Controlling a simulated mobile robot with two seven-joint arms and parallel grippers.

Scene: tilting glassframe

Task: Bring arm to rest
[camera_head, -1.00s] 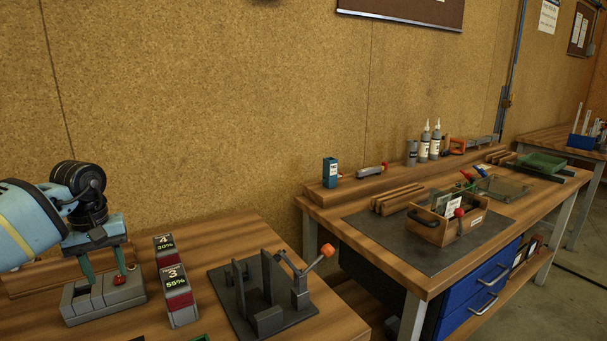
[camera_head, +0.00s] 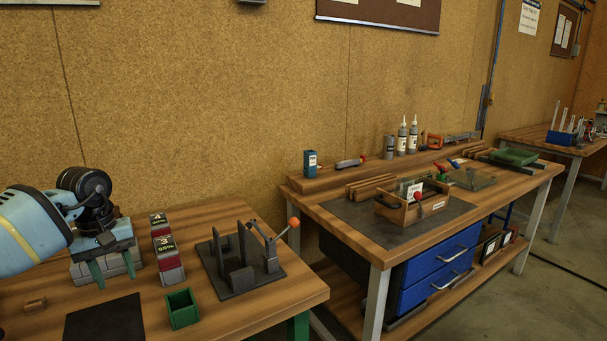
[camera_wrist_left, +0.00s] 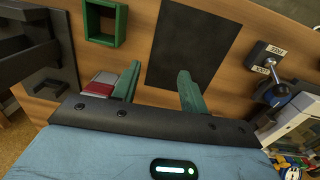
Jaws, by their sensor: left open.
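My left gripper (camera_head: 113,267) comes in from the left in the head view, with its two green fingers pointing down, apart and empty. They overlap the grey block (camera_head: 82,273) in the picture; I cannot tell if they touch it. In the left wrist view the same gripper (camera_wrist_left: 158,87) shows both fingers spread over the tabletop beside a black mat (camera_wrist_left: 193,43), with nothing between them. My right gripper is in neither view.
Close by on the near bench stand number-marked boxes (camera_head: 169,262), a dark fixture with an orange-knobbed lever (camera_head: 242,278) and an open green box (camera_head: 182,309). The black mat (camera_head: 105,320) lies bare in front. A second bench (camera_head: 362,238) with tools stands right.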

